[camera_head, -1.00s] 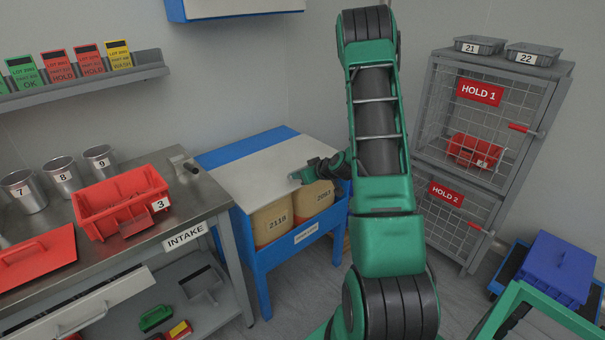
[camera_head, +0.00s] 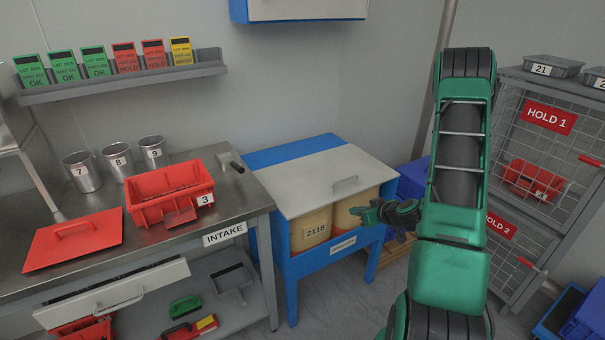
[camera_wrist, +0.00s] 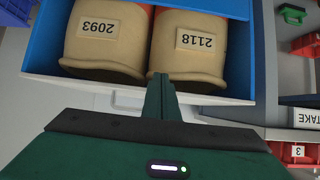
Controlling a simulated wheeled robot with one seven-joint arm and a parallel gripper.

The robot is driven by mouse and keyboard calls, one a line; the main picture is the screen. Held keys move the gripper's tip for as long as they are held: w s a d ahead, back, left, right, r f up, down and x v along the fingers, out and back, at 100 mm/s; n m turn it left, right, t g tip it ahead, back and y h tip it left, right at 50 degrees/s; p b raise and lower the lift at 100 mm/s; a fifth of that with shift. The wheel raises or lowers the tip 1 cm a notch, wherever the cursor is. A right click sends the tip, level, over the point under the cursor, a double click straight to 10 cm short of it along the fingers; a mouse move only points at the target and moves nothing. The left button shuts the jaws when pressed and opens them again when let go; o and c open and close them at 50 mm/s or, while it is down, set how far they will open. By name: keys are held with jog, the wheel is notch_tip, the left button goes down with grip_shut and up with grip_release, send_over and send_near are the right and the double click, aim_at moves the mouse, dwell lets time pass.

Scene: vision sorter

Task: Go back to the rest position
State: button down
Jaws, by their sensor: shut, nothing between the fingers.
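My gripper (camera_head: 358,212) is at the front right of the blue cabinet, by the right-hand tan drum and just below the cabinet's white lid. Its two fingers are together with nothing between them. In the wrist view the closed fingers (camera_wrist: 160,88) point towards the two tan drums, the one marked 2118 (camera_wrist: 190,52) and the one marked 2093 (camera_wrist: 100,48). My green arm reaches forward on the right of the head view. The rest position is not marked in any frame.
The blue cabinet (camera_head: 290,268) has a white lid (camera_head: 300,180) with a handle. The steel intake table (camera_head: 130,238) on the left holds a red bin (camera_head: 172,190), a red lid (camera_head: 75,240) and metal cups. The mesh hold cage (camera_head: 535,165) is on the right. Some floor shows in front.

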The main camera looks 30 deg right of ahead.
jog(key=shift+r, duration=0.1)
jog(key=s+a+r+n+g+y, duration=0.2)
jog(key=s+a+r+g, duration=0.35)
jog(key=a+r, duration=0.35)
jog(key=s+a+r+m+g, duration=0.1)
jog(key=s+r+m+g, duration=0.1)
jog(key=s, duration=0.6)
jog(key=s+a+r+m+g+h, duration=0.1)
jog(key=s+a+r+m+g, duration=0.1)
jog(key=s+r, duration=0.5)
jog(key=s+a+r+m+g+h, duration=0.1)
jog(key=s+r+m, duration=0.3)
jog(key=s, duration=0.7)
jog(key=shift+s+a+r+m+g, duration=0.3)
jog(key=shift+a+r+g, duration=0.15)
jog(key=shift+a+r, duration=0.15)
